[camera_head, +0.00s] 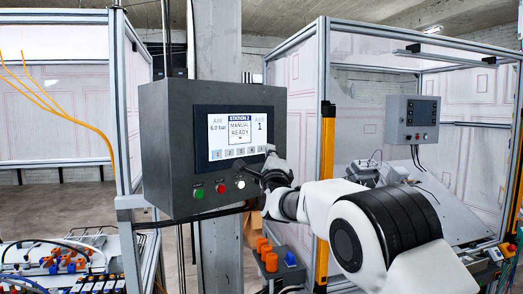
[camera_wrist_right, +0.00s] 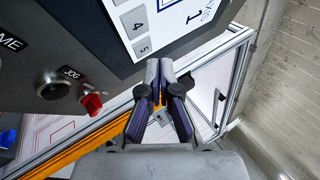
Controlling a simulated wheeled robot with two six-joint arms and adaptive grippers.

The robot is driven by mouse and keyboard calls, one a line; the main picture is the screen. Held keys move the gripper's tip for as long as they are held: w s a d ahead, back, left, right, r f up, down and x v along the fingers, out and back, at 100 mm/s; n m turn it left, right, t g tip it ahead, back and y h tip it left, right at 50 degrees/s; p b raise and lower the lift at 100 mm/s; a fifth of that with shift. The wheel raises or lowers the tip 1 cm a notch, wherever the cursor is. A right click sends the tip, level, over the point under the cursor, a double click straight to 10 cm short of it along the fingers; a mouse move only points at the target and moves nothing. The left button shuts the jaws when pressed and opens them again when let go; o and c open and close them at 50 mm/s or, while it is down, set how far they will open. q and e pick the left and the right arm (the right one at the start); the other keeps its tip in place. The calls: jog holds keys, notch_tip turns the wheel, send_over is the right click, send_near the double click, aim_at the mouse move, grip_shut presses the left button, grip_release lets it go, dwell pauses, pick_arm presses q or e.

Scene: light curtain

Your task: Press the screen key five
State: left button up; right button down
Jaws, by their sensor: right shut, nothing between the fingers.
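Key five (camera_head: 262,149) is the last on the right of that row. In the right wrist view key five (camera_wrist_right: 144,48) shows clearly, with key four beside it. My right gripper (camera_head: 270,152) is shut and empty, its fingertips close to the lower right corner of the screen. In the wrist view the closed fingertips (camera_wrist_right: 160,66) appear just beside key five. I cannot tell whether they touch the panel. My left gripper is not in view.
Below the screen are a green button (camera_head: 199,192), a red button (camera_head: 221,188) and a white button (camera_head: 241,184). A yellow post (camera_head: 325,195) stands to the right of the control box.

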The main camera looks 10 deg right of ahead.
dwell(0.4)
jog(key=shift+w+a, duration=0.2)
jog(key=shift+w, duration=0.2)
jog(key=shift+w+a+p, duration=0.15)
jog(key=shift+w+p, duration=0.1)
jog(key=shift+p, duration=0.1)
dwell(0.3)
dwell(0.4)
jog(key=b, duration=0.1)
jog(key=s+b, duration=0.1)
jog(key=shift+s+d+b, duration=0.15)
jog(key=shift+d+b, duration=0.15)
